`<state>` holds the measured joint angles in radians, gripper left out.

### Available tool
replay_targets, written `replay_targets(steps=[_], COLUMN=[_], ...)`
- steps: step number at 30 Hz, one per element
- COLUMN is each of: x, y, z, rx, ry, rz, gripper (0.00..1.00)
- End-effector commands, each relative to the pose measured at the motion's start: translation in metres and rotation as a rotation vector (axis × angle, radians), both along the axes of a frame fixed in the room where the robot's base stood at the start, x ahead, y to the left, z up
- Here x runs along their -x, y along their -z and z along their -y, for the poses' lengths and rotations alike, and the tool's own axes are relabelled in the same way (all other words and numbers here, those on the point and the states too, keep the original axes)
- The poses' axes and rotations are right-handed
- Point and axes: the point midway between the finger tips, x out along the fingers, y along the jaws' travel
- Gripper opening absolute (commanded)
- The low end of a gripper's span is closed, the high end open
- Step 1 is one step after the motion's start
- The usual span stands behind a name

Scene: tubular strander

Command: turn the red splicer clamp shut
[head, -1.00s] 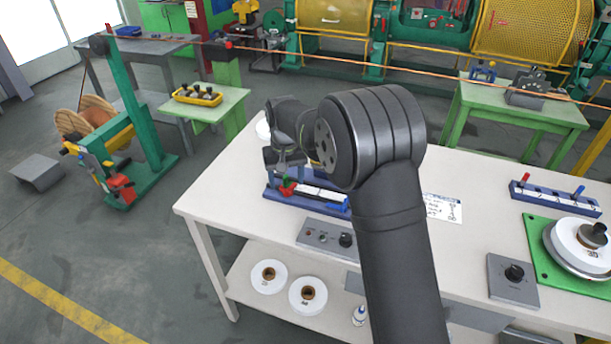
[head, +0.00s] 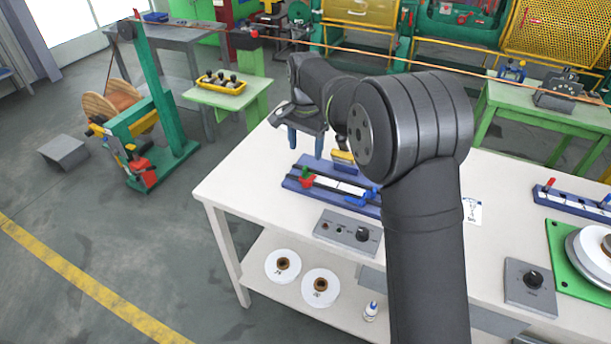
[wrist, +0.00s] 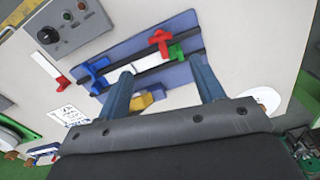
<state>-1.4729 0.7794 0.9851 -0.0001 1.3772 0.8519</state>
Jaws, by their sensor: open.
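The red splicer clamp (head: 306,179) sits at the left end of the blue splicer base (head: 291,184) on the white bench, with a bit of green beside it. The red clamp also shows in the wrist view (wrist: 159,41), beyond and between the fingertips, with its handle over a dark rail. A blue clamp (head: 364,197) is at the other end of the base. My gripper (head: 306,150) is open, its two blue fingers apart and empty, above and behind the red clamp. In the wrist view my gripper (wrist: 160,72) touches no clamp.
A yellow block (head: 343,157) stands just behind the splicer. A grey control box (head: 346,233) is in front of it. A second blue splicer (head: 572,200) and a green plate (head: 565,262) with a reel are to the right. The bench is clear left of the splicer.

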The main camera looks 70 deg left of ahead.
Motion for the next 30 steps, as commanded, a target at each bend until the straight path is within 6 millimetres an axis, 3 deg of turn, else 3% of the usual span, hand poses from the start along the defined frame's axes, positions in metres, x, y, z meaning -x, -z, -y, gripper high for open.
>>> replay_targets(steps=[9,15,28,30], x=[0.0,0.0,0.0,0.0], y=[0.07,0.099,0.111,0.111], z=[0.001,0.0,0.0,0.0], rx=[0.003,0.0,-0.001,-0.001], ry=[-0.001,-0.001,-0.001,-0.001], rz=[0.0,0.0,0.0,0.0], gripper=[0.62,0.62,0.62,0.52])
